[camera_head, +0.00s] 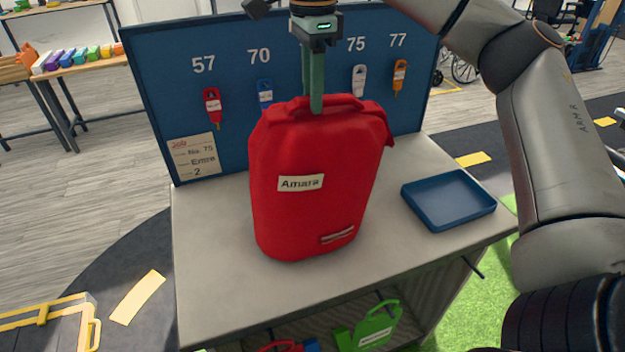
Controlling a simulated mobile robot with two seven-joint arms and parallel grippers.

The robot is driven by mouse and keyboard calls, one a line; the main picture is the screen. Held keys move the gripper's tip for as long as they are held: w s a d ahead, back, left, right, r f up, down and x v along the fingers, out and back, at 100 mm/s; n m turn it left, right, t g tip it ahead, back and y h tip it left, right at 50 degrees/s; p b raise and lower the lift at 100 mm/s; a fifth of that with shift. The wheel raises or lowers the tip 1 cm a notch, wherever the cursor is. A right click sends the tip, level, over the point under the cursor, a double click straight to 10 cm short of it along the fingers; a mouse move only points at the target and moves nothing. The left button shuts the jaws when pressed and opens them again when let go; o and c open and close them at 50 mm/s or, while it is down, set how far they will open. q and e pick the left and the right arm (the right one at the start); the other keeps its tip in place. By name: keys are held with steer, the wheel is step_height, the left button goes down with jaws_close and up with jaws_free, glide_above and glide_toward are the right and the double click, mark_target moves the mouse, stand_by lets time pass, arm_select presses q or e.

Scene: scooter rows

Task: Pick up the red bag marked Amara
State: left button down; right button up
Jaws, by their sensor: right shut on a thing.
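The red bag (305,215) with a white label reading Amara stands out in the middle of the view, over the grey counter (215,270). It looks upright. My right gripper (315,104) comes down from above and is shut on the handle at the bag's top. I cannot tell whether the bag's underside touches the counter. My left gripper does not show.
A blue board (220,60) with numbered key tags stands behind the bag, with a paper card (193,157) on it. A blue tray (447,199) lies on the counter at right. A green bag (372,328) and a red thing (282,346) show below the counter.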

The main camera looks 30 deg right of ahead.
jaws_close()
stand_by(0.8)
